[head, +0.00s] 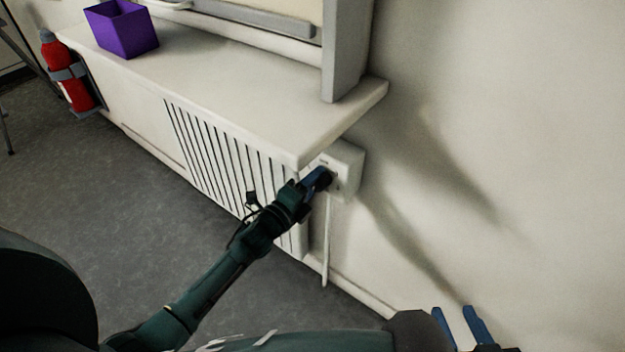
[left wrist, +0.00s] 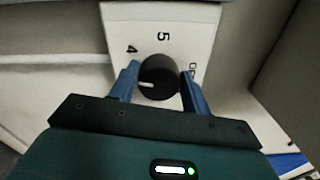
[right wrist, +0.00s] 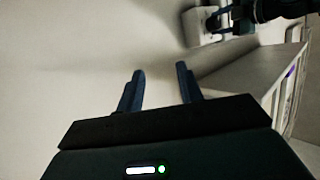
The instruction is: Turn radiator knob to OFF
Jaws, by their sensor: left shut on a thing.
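The black radiator knob (left wrist: 160,75) sits on a white control plate (left wrist: 180,22) marked 4, 5 and partly hidden "OFF". Its white pointer line faces left in the left wrist view, just below the 4 and away from OFF. My left gripper (left wrist: 160,85) has a blue finger on each side of the knob and is shut on it. In the head view, my left gripper (head: 320,180) reaches the white control box (head: 350,165) on the wall and largely hides the knob. My right gripper (head: 455,325) is open and empty, low beside the wall; its parted fingers show in the right wrist view (right wrist: 160,83).
The white slatted radiator cover (head: 215,150) and its overhanging shelf (head: 225,85) are left of the box. A purple pot (head: 125,30) stands on the shelf. A red extinguisher (head: 62,70) is at the far left. A white pipe (head: 326,240) runs down below the box.

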